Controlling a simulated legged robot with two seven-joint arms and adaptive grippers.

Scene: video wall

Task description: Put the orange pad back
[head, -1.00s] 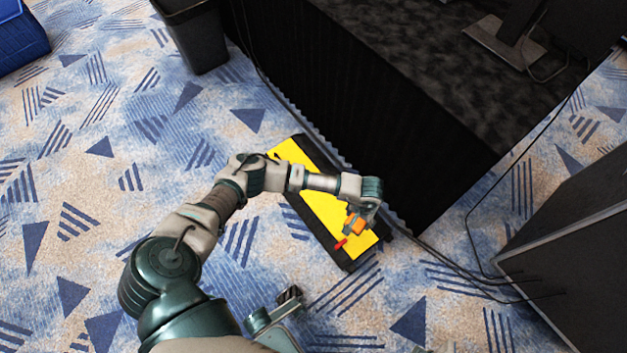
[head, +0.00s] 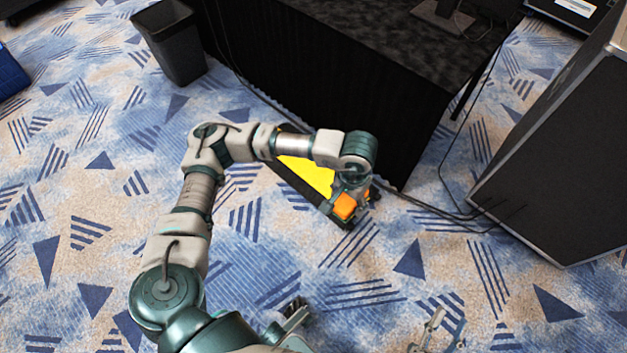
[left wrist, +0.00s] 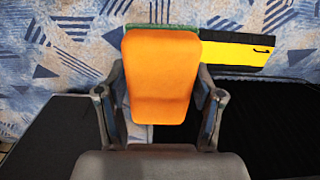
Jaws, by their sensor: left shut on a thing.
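The orange pad (head: 345,206) is held in my left gripper (head: 351,190), above the near end of a black-edged yellow panel (head: 308,176). In the left wrist view the orange pad (left wrist: 160,75) stands between the two dark fingers of the gripper (left wrist: 160,110), with a green strip along its far edge. The yellow panel (left wrist: 232,53) lies beyond it to the right. My left arm hides part of the panel in the head view. My right gripper (head: 437,332) is at the bottom edge, partly cut off, with its fingers apart and nothing between them.
The panel lies on the blue patterned carpet beside a black-draped table (head: 330,90). A dark bin (head: 172,45) stands at the upper left. A large black case (head: 560,160) stands at the right, with cables (head: 450,212) on the floor.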

